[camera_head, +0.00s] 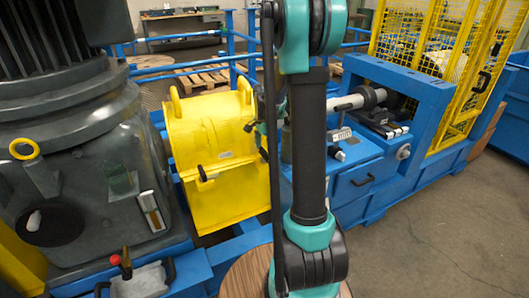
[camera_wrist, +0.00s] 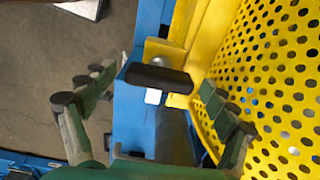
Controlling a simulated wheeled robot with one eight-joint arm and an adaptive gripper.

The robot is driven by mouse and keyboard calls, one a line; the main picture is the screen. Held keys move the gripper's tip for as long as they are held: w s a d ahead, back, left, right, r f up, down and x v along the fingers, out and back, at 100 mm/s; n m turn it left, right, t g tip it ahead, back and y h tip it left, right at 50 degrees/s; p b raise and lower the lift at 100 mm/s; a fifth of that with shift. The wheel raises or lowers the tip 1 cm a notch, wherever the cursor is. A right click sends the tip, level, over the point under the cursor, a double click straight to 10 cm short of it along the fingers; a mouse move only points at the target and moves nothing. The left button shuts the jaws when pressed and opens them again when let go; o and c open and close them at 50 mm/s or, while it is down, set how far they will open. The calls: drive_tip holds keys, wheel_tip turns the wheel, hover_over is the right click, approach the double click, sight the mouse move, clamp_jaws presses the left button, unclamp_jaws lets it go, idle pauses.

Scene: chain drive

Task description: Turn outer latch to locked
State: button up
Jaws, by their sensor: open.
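No contact shows. In the head view my arm covers much of the middle, and only a dark green bit of the gripper shows beside the yellow guard (camera_head: 208,135). Whether this latch shows in the head view I cannot tell.
A yellow perforated panel (camera_wrist: 275,75) stands close to the right finger in the wrist view. A blue frame (camera_wrist: 128,110) runs below the handle. Open floor (camera_wrist: 60,50) lies to the left. In the head view a grey motor (camera_head: 90,160) stands left and a yellow mesh cage (camera_head: 430,60) right.

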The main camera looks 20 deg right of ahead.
drive_tip(key=c, duration=1.2)
drive_tip(key=shift+o, duration=0.2)
drive_tip(key=n, duration=0.4)
drive_tip(key=shift+n, duration=0.4)
drive_tip(key=n, duration=0.4)
drive_tip(key=shift+n, duration=0.3)
drive_tip(key=n, duration=0.4)
drive_tip(key=shift+n, duration=2.3)
